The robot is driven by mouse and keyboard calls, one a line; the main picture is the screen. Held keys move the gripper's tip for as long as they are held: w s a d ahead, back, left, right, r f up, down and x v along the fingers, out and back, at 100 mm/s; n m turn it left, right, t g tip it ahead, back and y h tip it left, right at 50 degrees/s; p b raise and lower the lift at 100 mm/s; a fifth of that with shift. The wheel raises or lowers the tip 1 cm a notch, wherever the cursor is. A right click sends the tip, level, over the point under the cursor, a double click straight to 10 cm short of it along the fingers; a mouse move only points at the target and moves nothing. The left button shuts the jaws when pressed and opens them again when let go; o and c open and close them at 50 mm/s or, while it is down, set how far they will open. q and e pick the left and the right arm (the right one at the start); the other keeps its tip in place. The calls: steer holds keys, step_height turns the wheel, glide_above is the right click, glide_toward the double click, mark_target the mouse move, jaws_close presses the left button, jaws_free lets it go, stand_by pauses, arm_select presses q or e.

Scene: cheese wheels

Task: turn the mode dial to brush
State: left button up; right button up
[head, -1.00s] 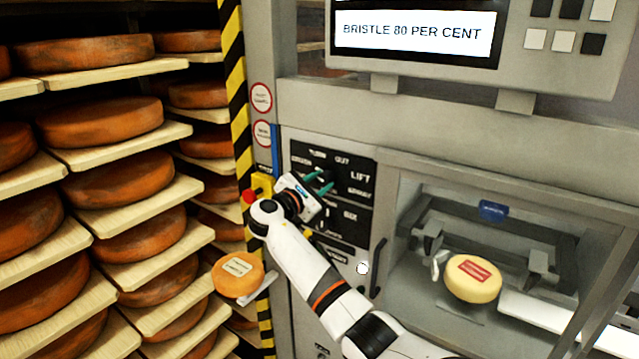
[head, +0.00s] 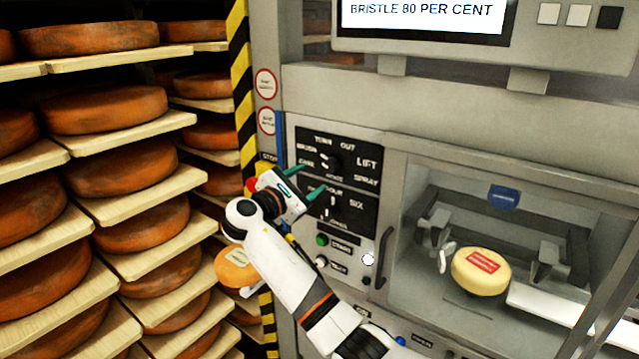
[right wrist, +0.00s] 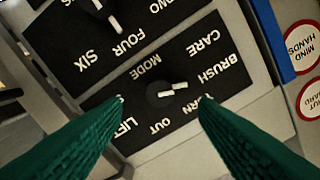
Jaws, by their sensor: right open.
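The mode dial (head: 329,161) is a dark round knob on a black panel, ringed by labels such as BRUSH, CARE, TURN, OUT and LIFT. In the right wrist view the dial (right wrist: 160,94) carries white marks on the side of the BRUSH label, seemingly pointing at it. My right gripper (head: 307,181) is open, with green fingers. It is in front of the panel, left of and below the dial in the head view, and appears apart from it. In the right wrist view its fingertips (right wrist: 162,98) frame the dial with nothing gripped. My left gripper is out of view.
A second dial (head: 332,203), with FOUR and SIX labels, is just below. A red stop button (head: 252,184) sits close left of my right gripper. Cheese shelves (head: 150,225) fill the left. A chamber with a pale cheese (head: 480,271) is at right. The screen (head: 425,14) reads BRISTLE 80 PER CENT.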

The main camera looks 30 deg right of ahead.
arm_select(q)
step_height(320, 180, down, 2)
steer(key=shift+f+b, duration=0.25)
steer(key=shift+b, duration=0.55)
arm_select(e)
steer(key=v, duration=0.5)
